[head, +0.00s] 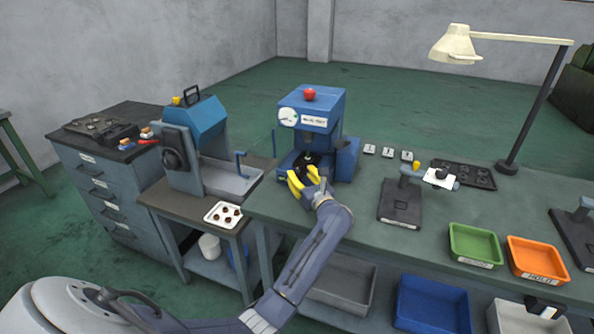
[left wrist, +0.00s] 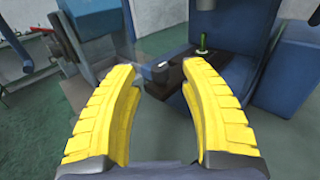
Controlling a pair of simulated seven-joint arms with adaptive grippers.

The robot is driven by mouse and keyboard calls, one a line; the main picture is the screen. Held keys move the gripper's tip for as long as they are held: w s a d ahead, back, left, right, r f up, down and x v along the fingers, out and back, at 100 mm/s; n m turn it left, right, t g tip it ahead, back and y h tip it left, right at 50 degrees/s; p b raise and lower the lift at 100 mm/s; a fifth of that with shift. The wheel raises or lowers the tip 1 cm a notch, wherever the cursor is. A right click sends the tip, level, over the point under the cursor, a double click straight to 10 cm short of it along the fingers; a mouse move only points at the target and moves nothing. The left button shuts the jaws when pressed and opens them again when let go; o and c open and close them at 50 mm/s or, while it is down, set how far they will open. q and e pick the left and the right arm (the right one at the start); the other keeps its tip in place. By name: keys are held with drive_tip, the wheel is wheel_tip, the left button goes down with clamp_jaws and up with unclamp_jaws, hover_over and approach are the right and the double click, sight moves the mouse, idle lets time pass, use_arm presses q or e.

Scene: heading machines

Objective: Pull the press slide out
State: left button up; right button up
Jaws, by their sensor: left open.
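The blue bench press (head: 312,125) stands on the green-topped bench, with a red button on top and a round dial on its front. My left gripper (head: 302,177) is at the front of the press, low, with its yellow fingers apart. In the left wrist view my left gripper (left wrist: 160,70) is open and empty. The dark press slide (left wrist: 174,73) shows just beyond and between the fingertips, with a green pin behind it. I cannot tell whether a finger touches it. In the head view the gripper partly hides the slide. My right gripper is not in view.
A blue-hooded machine (head: 205,120) with a crank stands left of the press. A white tray (head: 223,214) of small parts lies in front of it. Right of the press are a dark fixture (head: 400,203), a green bin (head: 475,246) and an orange bin (head: 538,260).

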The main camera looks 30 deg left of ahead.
sight(299, 172)
use_arm(q)
drive_tip(key=shift+x, duration=1.85)
drive_tip(key=shift+c, duration=0.4)
clamp_jaws()
drive_tip(key=shift+d, duration=0.15)
